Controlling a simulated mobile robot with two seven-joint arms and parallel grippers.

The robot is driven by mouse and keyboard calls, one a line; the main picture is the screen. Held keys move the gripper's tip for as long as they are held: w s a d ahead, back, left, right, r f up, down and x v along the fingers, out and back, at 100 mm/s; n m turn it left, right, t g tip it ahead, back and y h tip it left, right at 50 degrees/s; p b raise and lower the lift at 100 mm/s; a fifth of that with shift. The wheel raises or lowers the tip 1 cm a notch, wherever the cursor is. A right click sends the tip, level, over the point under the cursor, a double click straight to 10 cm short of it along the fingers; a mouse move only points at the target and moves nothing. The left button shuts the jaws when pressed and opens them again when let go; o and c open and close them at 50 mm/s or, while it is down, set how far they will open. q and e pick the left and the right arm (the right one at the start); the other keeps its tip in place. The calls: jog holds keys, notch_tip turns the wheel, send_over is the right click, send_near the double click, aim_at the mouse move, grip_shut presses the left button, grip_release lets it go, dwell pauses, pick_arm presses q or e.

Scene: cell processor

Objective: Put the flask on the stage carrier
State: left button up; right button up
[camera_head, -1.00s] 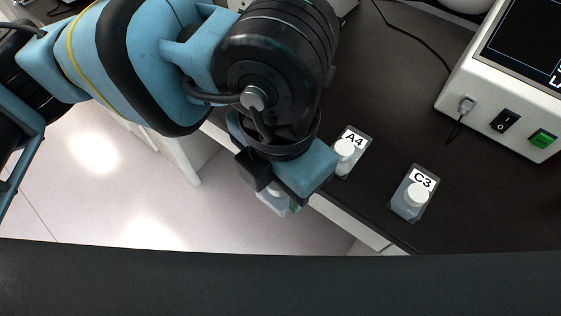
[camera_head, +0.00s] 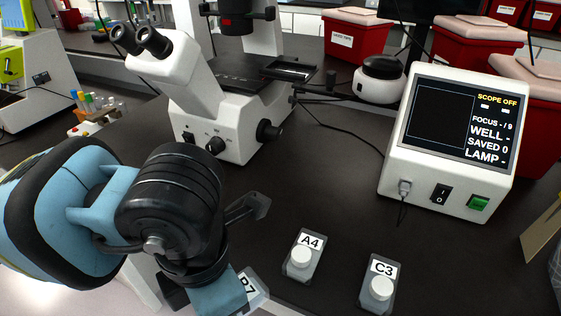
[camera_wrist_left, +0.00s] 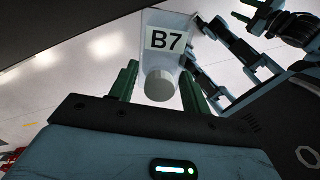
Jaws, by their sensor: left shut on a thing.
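A clear flask labelled B7 (camera_wrist_left: 165,40) with a white cap is held between the green fingers of my left gripper (camera_wrist_left: 158,85) in the left wrist view. In the head view the left gripper is low at the bench's front edge, and the B7 flask (camera_head: 252,288) shows partly behind it. The microscope (camera_head: 215,95) stands at the back, and its dark stage with the carrier (camera_head: 290,70) is up and right of my gripper, well apart from the flask.
Flasks A4 (camera_head: 304,257) and C3 (camera_head: 378,287) stand on the bench right of my left gripper. A white control box (camera_head: 445,140) stands at the right, its screen reading SCOPE OFF. Cables cross the dark bench. Bare bench lies between the flasks and microscope.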

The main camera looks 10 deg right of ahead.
pick_arm(q)
jog(key=w+a+f+m, duration=0.3)
jog(key=a+f+m, duration=0.1)
jog(key=a+m, duration=0.4)
jog(key=m, duration=0.2)
jog(key=shift+m, duration=0.4)
jog(key=a+f+m, duration=0.1)
jog(key=a+m, duration=0.1)
jog(key=m, duration=0.1)
jog(key=a+f+m, duration=0.1)
jog(key=a+m, duration=0.2)
jog(key=a+f+m, duration=0.1)
jog(key=a+m, duration=0.2)
jog(key=shift+w+a+f+m, duration=0.2)
jog(key=shift+w+f+m, duration=0.05)
jog(key=shift+w+m, duration=0.15)
jog(key=shift+a+f+m, duration=0.3)
jog(key=shift+a+m, duration=0.5)
jog(key=shift+m, duration=0.3)
jog(key=shift+s, duration=0.15)
